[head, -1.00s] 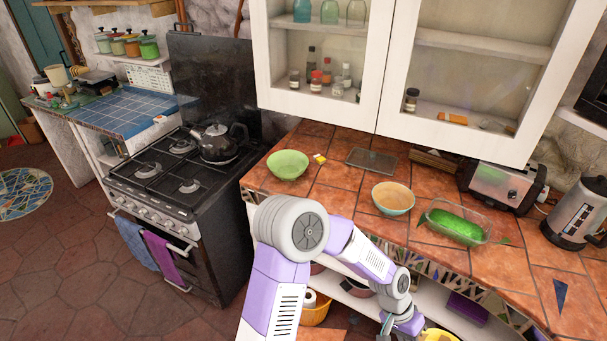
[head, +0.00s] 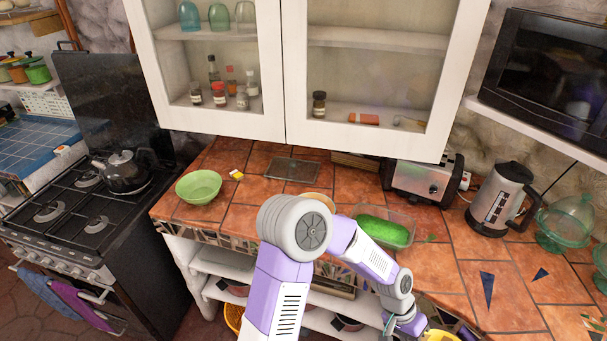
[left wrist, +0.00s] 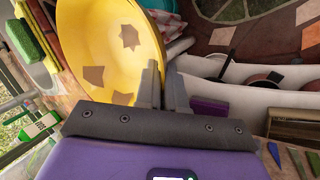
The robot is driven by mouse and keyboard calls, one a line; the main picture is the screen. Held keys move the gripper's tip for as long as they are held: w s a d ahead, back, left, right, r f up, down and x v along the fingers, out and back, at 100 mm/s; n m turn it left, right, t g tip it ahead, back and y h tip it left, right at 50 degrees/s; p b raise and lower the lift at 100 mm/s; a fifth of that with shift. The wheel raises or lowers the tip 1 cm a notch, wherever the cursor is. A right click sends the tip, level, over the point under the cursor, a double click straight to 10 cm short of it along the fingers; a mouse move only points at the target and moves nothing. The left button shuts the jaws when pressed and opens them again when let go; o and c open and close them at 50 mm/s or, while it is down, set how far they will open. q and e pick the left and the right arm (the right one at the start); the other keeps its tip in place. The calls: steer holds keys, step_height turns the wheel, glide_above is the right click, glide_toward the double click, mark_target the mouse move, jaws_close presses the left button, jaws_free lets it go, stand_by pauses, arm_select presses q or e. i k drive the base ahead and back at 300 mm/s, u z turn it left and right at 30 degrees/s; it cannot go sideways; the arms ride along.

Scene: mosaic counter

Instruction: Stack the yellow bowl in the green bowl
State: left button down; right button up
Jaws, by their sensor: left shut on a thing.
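The green bowl (head: 199,187) stands upright and looks empty on the tiled counter, at the left end near the stove. My left gripper (left wrist: 163,84) is shut on the rim of the yellow bowl (left wrist: 110,40), which fills the upper left of the left wrist view and has brown patches inside. In the head view only a yellow sliver of this bowl (head: 440,336) shows at the bottom edge, beside my left wrist. It is held low in front of the counter, right of the green bowl and apart from it. My right gripper is not in view.
A glass dish with green contents (head: 384,230) and an orange-tan bowl (head: 319,194), mostly hidden behind my arm, stand on the counter. A toaster (head: 424,180), kettle (head: 497,200) and flat tray (head: 292,169) are behind. Bare tiles (head: 252,190) lie right of the green bowl.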

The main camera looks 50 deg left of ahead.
mark_target(202, 195)
steer(key=i, duration=0.35)
steer(key=u, duration=2.65)
steer(key=i, duration=0.5)
steer(key=z, duration=0.05)
